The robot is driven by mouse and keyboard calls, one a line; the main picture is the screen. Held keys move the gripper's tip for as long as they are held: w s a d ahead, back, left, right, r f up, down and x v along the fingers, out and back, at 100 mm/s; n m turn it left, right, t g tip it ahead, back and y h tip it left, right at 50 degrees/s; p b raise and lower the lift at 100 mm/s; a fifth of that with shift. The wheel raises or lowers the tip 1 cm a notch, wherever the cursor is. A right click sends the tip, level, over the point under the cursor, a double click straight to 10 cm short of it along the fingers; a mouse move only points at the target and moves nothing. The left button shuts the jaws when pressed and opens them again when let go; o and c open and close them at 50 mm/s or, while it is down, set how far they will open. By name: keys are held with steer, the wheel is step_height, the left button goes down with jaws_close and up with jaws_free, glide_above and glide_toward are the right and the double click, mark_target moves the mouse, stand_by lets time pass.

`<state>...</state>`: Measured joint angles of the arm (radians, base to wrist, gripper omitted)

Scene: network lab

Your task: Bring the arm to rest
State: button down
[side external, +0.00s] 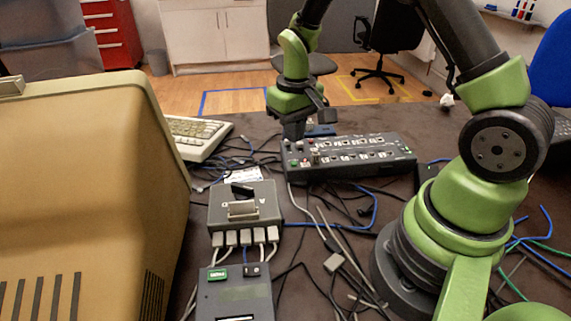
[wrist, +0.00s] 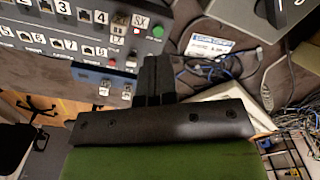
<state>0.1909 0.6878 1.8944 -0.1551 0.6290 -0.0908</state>
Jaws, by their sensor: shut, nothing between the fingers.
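My green and dark grey gripper (side external: 294,130) points down at the far left end of a dark box with numbered ports (side external: 350,172). In the side view its fingertips overlap the box's far left corner; I cannot tell whether they touch. In the wrist view the dark fingers (wrist: 154,72) are together with nothing between them. The port box (wrist: 90,32) shows at upper left there, beside the fingers. A small blue piece with ports (wrist: 103,80) lies along the box's edge, close to the fingers.
A beige monitor (side external: 85,180) fills the left. A keyboard (side external: 195,137) stands behind it. A grey box with plugged cables (side external: 262,200) and another box (side external: 235,295) stand in front. Loose cables cover much of the dark table (side external: 385,118). Free air lies above the port box.

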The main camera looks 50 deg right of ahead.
step_height(320, 180, up, 10)
steer(key=s+a+t, duration=0.2)
steer(key=a, duration=0.1)
steer(key=s+a+r+t+y, duration=0.1)
steer(key=s+a+r+t, duration=0.1)
steer(key=s+r, duration=0.3)
steer(key=s+a+r+m+t+y, duration=0.1)
steer(key=s+a+r+t, duration=0.2)
steer(key=s, duration=0.6)
step_height(320, 180, up, 2)
steer(key=shift+s+a+r, duration=0.1)
steer(key=shift+s+a, duration=0.15)
steer(key=shift+a, duration=0.1)
stand_by(0.6)
steer(key=w+f+m+y, duration=0.45)
steer(key=w+m, duration=0.55)
steer(key=m, duration=0.7)
steer(key=w+d+f+m+h, duration=0.1)
steer(key=w+d+f+m, duration=0.1)
steer(key=m, duration=0.4)
steer(key=w+d+f+m+t+h, duration=0.1)
steer(key=w+d+f+m, duration=0.1)
steer(key=d+f+m, duration=0.2)
steer(key=w+d+f+m+h, duration=0.1)
steer(key=f+m, duration=0.4)
steer(key=m, duration=0.5)
steer(key=w+d, duration=0.1)
steer(key=d, duration=0.1)
steer(key=shift+w+d, duration=0.2)
steer(key=shift+d, duration=0.1)
